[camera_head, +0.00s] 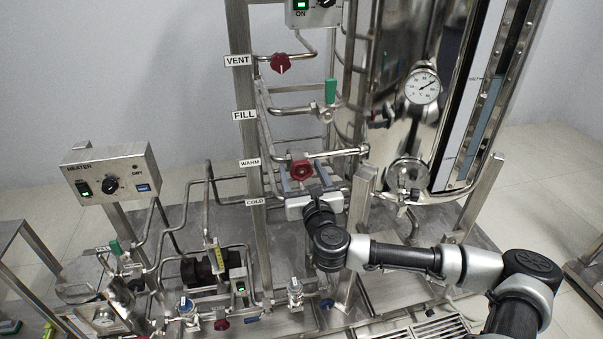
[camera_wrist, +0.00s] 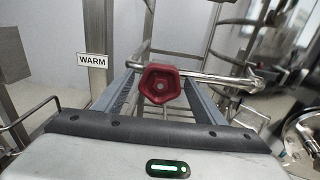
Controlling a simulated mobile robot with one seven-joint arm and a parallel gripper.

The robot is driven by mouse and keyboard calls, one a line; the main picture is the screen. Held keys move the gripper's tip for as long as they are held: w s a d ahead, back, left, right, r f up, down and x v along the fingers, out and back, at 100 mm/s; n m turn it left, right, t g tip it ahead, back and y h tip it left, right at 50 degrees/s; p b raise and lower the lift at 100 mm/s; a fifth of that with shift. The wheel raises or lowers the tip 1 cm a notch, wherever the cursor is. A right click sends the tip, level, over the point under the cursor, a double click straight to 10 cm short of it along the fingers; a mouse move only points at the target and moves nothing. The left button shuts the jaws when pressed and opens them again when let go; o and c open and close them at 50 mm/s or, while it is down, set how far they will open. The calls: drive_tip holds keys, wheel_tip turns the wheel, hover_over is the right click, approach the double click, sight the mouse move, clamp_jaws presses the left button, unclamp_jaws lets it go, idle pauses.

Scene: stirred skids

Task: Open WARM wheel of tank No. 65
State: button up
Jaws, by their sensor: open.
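The WARM wheel is a red lobed handwheel (camera_head: 301,170) on a horizontal pipe, beside the WARM label (camera_head: 250,162). In the wrist view the red wheel (camera_wrist: 160,84) is seen face-on at the centre, right of the WARM label (camera_wrist: 92,60). My gripper (camera_head: 301,188) is just in front of the wheel. In the wrist view my gripper (camera_wrist: 160,88) is open, with one finger on each side of the wheel. I cannot tell whether the fingers touch it. The tank (camera_head: 398,140) is the shiny steel vessel behind, with a dial gauge. No tank number is readable.
Above are a red VENT wheel (camera_head: 281,63) and a green FILL handle (camera_head: 330,91). The COLD label (camera_head: 255,202) sits just below WARM. A steel post (camera_head: 358,235) stands right of my gripper. A heater box (camera_head: 110,172) and low piping are at left.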

drive_tip(key=c, duration=1)
